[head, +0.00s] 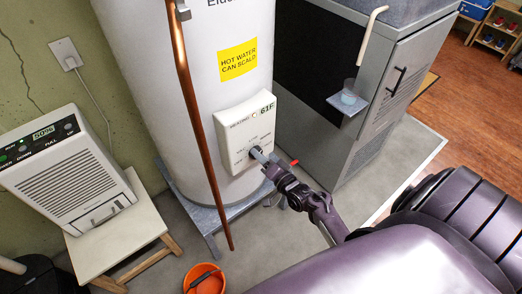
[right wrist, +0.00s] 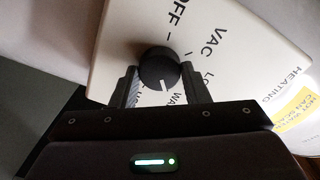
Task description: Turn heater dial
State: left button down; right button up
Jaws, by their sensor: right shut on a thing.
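The water heater (head: 232,60) is a tall white tank with a yellow hot-water label. Its white control box (head: 236,124) is low on the front and reads 61F. The black round dial (right wrist: 159,64) sits on the box face in the right wrist view, with OFF, VAC and partly covered words around it. Its white mark points down in that view, towards a word starting WA. My right gripper (right wrist: 158,80) is shut on the dial, one finger on each side. In the head view my right gripper (head: 263,159) hides most of the dial. My left gripper is not in view.
A copper pipe (head: 183,95) runs down the tank's front, left of the box. A dehumidifier (head: 72,167) stands on a stool (head: 125,232) at the left. An orange bucket (head: 203,279) is on the floor. A grey cabinet (head: 385,95) stands right of the tank.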

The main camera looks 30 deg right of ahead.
jog(key=shift+f, duration=0.1)
jog(key=o, duration=1)
jog(key=shift+c, duration=0.2)
jog(key=s, duration=0.7)
jog(key=shift+s+d+b, duration=0.25)
jog(key=shift+s+b, duration=0.15)
jog(key=shift+b, duration=0.05)
jog(key=s+a+f+n+g, duration=0.2)
jog(key=s+a+f+g, duration=0.15)
jog(key=f, duration=0.45)
jog(key=s+a+f+n+g, duration=0.2)
jog(key=s+a+f, duration=0.15)
jog(key=f, duration=0.35)
jog(key=s+a+f+n+g, duration=0.1)
jog(key=s+a+f+g, duration=0.2)
jog(key=f, duration=0.5)
jog(key=s+f+n+g, duration=0.4)
jog(key=s+f, duration=0.2)
jog(key=s, duration=0.6)
jog(key=s+f+n+g+h, duration=0.1)
jog(key=s+f+n+g, duration=0.3)
jog(key=s+f, duration=0.3)
jog(key=s, duration=0.5)
jog(key=shift+s, duration=0.4)
